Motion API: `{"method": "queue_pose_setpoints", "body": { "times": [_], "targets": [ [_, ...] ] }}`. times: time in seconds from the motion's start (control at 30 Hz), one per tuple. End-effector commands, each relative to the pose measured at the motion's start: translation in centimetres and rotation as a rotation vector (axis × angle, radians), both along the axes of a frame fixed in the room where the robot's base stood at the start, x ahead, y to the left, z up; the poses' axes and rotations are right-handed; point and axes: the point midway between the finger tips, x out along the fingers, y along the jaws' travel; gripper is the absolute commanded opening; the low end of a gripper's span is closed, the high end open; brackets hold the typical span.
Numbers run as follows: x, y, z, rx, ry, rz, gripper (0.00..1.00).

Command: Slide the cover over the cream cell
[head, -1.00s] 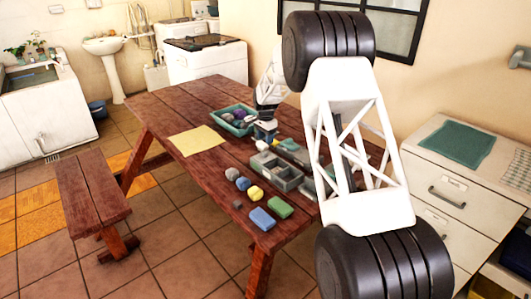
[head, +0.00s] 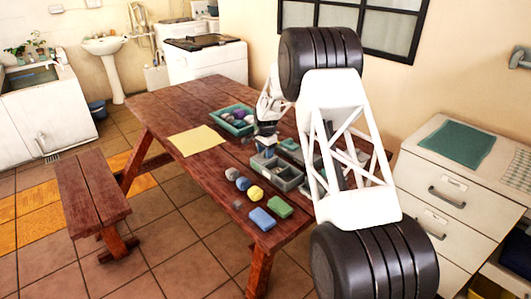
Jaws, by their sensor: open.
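A grey box with several open compartments (head: 289,183) stands on the wooden table, partly hidden behind my arm. My gripper (head: 266,151) is open, with its fingers pointing down at the box's far left end. It is too small to tell whether it touches the box. I cannot make out which compartment is the cream cell, nor tell the cover apart from the box. A grey-green piece (head: 290,145) shows just behind the box, to the right of my gripper.
A teal tray (head: 224,127) of coloured balls stands behind the gripper. A yellow sheet (head: 196,140) lies at left. In front are several rounded lumps, including a yellow one (head: 255,193), a blue block (head: 262,218) and a green block (head: 280,207). The table's far left is clear.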

Motion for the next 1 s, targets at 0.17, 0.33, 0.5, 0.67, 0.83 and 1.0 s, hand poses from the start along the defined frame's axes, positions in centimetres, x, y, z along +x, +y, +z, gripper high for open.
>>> {"method": "queue_pose_setpoints", "body": {
  "times": [0.17,0.33,0.5,0.67,0.83,1.0],
  "targets": [
    [0.0,0.0,-0.34,0.0,0.0,0.0,0.49],
    [0.0,0.0,-0.32,0.0,0.0,0.0,0.49],
    [0.0,0.0,-0.31,0.0,0.0,0.0,0.26],
    [0.0,0.0,-0.3,0.0,0.0,0.0,0.01],
    [0.0,0.0,-0.29,0.0,0.0,0.0,0.0],
    [-0.26,-0.3,-0.23,0.0,0.0,0.0,0.0]
  ]
}}
